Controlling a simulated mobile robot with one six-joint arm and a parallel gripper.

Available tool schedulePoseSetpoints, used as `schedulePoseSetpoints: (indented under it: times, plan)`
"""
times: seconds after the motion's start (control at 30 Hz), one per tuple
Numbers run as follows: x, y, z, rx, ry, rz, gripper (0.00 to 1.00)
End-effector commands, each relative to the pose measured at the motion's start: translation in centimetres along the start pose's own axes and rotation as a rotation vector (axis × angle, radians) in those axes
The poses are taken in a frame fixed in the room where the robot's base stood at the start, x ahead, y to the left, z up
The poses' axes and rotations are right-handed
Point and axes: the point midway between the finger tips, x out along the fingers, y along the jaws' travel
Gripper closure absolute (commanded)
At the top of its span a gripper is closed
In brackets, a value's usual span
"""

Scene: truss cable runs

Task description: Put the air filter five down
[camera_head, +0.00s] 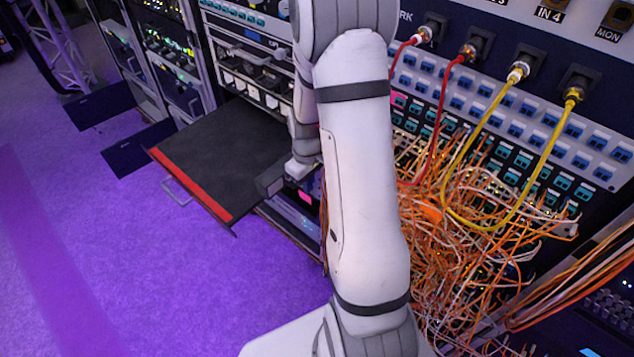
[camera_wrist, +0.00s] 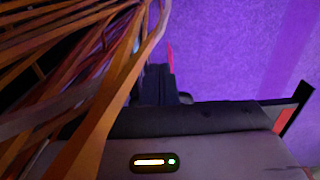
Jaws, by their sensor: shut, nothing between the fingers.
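I cannot make out an air filter in either view. My gripper (camera_head: 270,183) is at the right side of a pulled-out black drawer (camera_head: 215,150) with a red front edge, partly hidden behind my arm. In the wrist view my gripper (camera_wrist: 157,85) shows as dark shut fingers with nothing seen between them. I cannot tell whether it touches the drawer.
A dense tangle of orange and white cables (camera_head: 470,230) hangs right of my arm, and orange cables (camera_wrist: 75,75) are close in the wrist view. Red and yellow cables (camera_head: 535,165) hang from the patch panel. Purple floor (camera_head: 150,270) at left is clear.

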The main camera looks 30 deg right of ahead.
Motion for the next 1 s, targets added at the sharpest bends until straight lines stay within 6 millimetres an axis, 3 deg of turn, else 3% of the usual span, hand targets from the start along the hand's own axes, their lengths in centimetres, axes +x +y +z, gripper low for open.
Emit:
schedulePoseSetpoints:
  times: [0.53,0.67,0.9,1.0]
  plan:
    - [0.0,0.0,-1.4,-0.001,0.001,0.0,1.0]
    - [0.1,0.0,-4.2,-0.004,0.002,0.001,1.0]
    - [0.0,-0.1,-11.2,-0.003,0.002,0.001,1.0]
    - [0.0,-0.3,-13.0,0.0,0.001,0.001,1.0]
